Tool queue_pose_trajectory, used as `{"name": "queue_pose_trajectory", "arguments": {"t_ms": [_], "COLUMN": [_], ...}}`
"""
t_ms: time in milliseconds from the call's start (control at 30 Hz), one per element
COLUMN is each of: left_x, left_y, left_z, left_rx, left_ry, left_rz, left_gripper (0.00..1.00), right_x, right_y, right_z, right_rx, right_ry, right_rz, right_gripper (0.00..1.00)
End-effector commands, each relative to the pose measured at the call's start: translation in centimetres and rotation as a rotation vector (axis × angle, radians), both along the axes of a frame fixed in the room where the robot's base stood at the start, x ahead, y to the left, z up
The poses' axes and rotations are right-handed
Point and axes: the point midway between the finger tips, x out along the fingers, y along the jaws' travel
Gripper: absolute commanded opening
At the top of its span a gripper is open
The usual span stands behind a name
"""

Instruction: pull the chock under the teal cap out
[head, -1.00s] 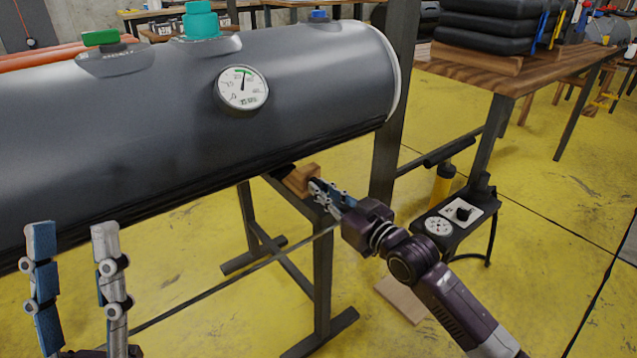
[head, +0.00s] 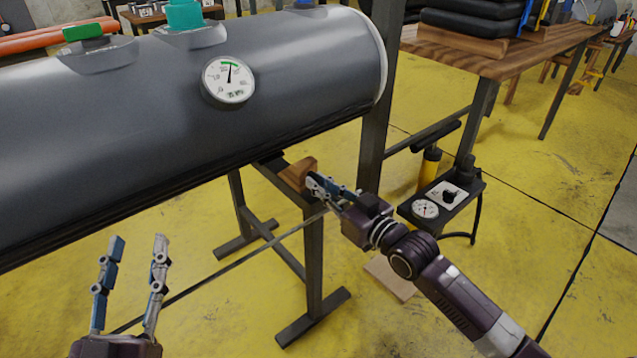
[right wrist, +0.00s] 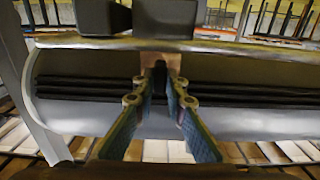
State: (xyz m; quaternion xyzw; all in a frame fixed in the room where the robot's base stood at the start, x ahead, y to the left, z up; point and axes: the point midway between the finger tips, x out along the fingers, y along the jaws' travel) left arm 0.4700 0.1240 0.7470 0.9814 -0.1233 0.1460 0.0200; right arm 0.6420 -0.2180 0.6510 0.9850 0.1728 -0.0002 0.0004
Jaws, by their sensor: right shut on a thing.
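The teal cap (head: 185,15) sits on top of the long grey inflatable tube (head: 110,120), between a green cap (head: 90,32) and a blue one. A wooden chock (head: 298,173) lies at the tube's lower edge, on top of the dark stand. My right gripper (head: 312,184) is shut on the chock's near end. In the right wrist view the right gripper's fingers (right wrist: 160,75) point at the brown wood (right wrist: 174,62) under the tube. The chock's far part is hidden. My left gripper (head: 138,238) is open and empty in front of the tube, at lower left.
A round pressure gauge (head: 229,80) is on the tube's side. The stand's leg (head: 314,262) is just below the chock. A pump unit (head: 440,200) stands right of my right arm, near a wooden table (head: 500,60). Yellow floor (head: 520,240) is clear at right.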

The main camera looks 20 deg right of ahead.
Motion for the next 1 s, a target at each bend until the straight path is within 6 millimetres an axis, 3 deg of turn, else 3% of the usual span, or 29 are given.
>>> {"name": "queue_pose_trajectory", "arguments": {"t_ms": [67,100,233,667,1000], "left_x": [0.0,0.0,0.0,0.0,0.0], "left_y": [0.0,0.0,0.0,0.0,0.0], "left_z": [0.0,0.0,0.0,0.1,0.1], "left_rx": [0.0,0.0,0.0,0.0,0.0], "left_ry": [-0.001,-0.001,-0.001,-0.003,-0.003], "left_rz": [0.0,0.0,0.0,-0.001,-0.001], "left_gripper": [0.4,0.4,0.4,0.4,0.4], "right_x": [-0.2,-0.2,-0.2,-1.0,-6.3], "right_y": [0.1,0.1,0.1,-0.3,-2.2], "right_z": [-0.4,-0.4,-0.4,-0.3,-0.4], "right_rx": [-0.002,-0.002,-0.001,-0.001,-0.003], "right_ry": [0.008,0.008,0.007,0.006,0.008], "right_rz": [0.002,0.002,0.002,0.0,0.001], "right_gripper": [0.0,0.14,0.29,0.29,0.29]}}
